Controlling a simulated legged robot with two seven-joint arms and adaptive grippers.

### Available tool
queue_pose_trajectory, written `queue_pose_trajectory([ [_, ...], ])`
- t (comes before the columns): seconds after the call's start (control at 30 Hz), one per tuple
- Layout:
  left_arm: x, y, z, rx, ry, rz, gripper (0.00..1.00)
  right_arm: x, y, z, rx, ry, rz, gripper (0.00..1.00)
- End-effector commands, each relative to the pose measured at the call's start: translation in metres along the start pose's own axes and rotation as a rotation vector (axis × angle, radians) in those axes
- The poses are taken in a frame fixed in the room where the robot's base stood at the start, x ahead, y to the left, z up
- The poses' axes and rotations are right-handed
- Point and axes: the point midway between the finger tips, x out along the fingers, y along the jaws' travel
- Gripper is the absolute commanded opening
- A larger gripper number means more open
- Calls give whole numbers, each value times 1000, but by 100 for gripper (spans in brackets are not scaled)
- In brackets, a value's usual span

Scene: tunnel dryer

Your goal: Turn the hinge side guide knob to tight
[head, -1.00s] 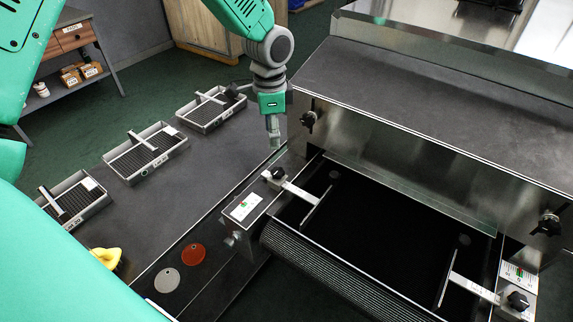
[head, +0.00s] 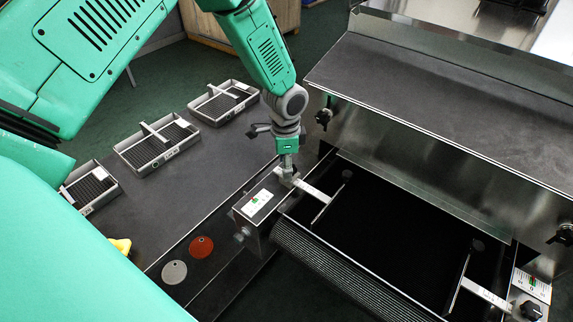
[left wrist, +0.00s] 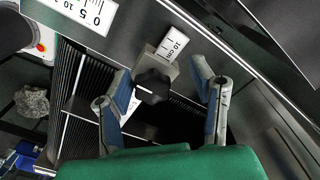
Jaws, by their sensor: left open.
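A black lobed side guide knob (left wrist: 153,86) sits on a metal block at the end of a ruled guide bar (head: 316,191). My left gripper (head: 287,170) is directly over this knob and hides it in the head view. In the left wrist view, the open left gripper (left wrist: 159,72) has one finger on each side of the knob, with gaps visible; whether the fingers are down at its height is unclear. A second guide knob (head: 531,310) is at the lower right, on another ruled bar. My right gripper is not in view.
A white scale plate (head: 257,202) lies beside the near guide. A black belt (head: 400,230) runs between the guides, below a metal hood (head: 450,110) with more black knobs. Trays (head: 158,145), a red disc (head: 201,247) and a grey disc (head: 174,272) lie left.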

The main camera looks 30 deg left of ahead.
Motion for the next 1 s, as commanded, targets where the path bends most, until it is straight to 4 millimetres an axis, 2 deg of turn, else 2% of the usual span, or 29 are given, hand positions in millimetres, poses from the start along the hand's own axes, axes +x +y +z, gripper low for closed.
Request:
queue_pose_trajectory([
  [0.03, -1, 1, -1, 2, -1, -1, 47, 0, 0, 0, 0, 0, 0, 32],
  [0.17, -2, 3, -5, 3, -3, -5, 1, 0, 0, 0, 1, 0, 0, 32],
  [0.73, -5, 0, -6, 15, 10, -8, 2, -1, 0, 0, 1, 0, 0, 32],
  [1.0, -6, -2, -5, 127, 9, -9, 2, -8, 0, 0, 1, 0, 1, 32],
])
